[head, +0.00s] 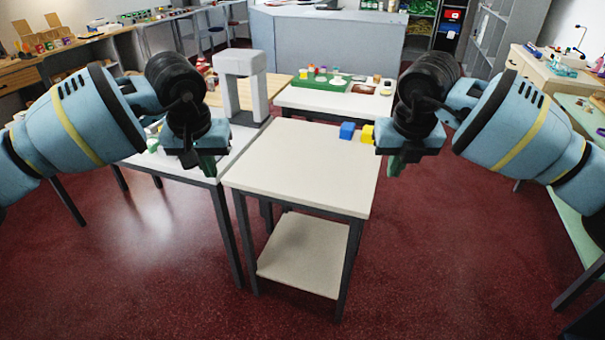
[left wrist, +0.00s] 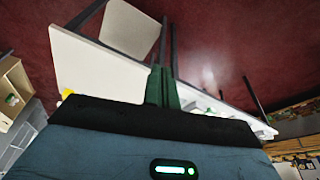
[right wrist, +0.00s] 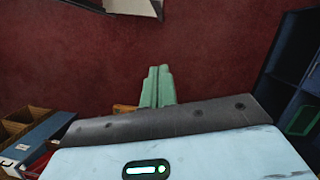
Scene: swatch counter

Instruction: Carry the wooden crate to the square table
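No wooden crate can be made out for certain in any view. A table with a pale, roughly square top (head: 300,165), dark legs and a lower shelf stands in front of me; I cannot tell whether it is the task's square table. Its top also shows in the left wrist view (left wrist: 95,70). My left gripper (head: 205,165) is raised near the table's left side, its green fingers together and empty. My right gripper (head: 395,166) is raised near its right side, its fingers also together and empty in the right wrist view (right wrist: 158,85).
A grey arch-shaped stand (head: 240,84) is at the back left. Another table holds a green tray (head: 322,82). Red floor (head: 440,260) is open at right.

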